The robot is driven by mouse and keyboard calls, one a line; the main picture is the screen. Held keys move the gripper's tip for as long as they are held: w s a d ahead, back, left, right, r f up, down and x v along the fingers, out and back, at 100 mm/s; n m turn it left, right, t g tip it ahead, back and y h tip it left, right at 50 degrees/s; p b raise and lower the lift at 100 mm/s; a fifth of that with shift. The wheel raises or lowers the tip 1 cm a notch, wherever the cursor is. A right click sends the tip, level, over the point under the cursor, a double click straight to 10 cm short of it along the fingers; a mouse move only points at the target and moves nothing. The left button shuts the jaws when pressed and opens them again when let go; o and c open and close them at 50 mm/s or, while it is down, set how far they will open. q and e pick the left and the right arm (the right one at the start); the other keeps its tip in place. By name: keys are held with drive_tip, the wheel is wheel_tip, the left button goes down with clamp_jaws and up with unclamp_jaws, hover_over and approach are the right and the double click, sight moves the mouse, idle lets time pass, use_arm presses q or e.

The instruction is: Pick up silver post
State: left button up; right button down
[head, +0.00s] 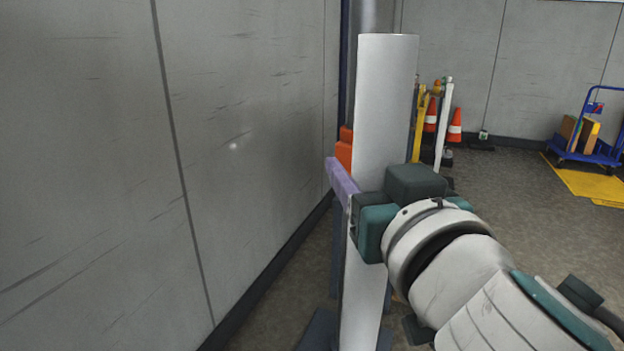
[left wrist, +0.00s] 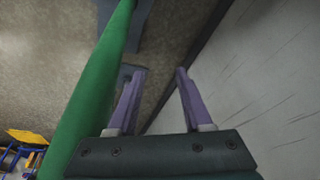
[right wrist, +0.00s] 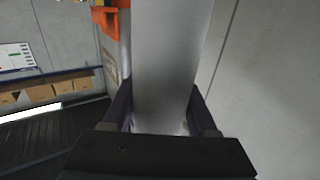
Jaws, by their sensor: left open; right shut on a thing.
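The silver post (head: 385,100) stands upright in the middle of the head view, tall and pale grey. My right gripper (head: 346,180) is shut on it, with a lavender finger visible at its left side. In the right wrist view the post (right wrist: 168,60) runs between the two fingers of the right gripper (right wrist: 160,97). My left gripper (left wrist: 160,74) is open with nothing between its fingers in the left wrist view. It is not seen in the head view.
A green pole (left wrist: 95,85) runs close beside my left gripper. A grey wall (head: 240,130) stands at the left. Orange cones (head: 455,125), yellow and white posts and a blue cart (head: 590,150) stand farther back. Floor at the right is mostly clear.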

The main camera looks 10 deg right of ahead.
wheel_tip(320, 180, up, 17)
drive_tip(key=p, duration=0.7)
drive_tip(key=shift+r, duration=0.2)
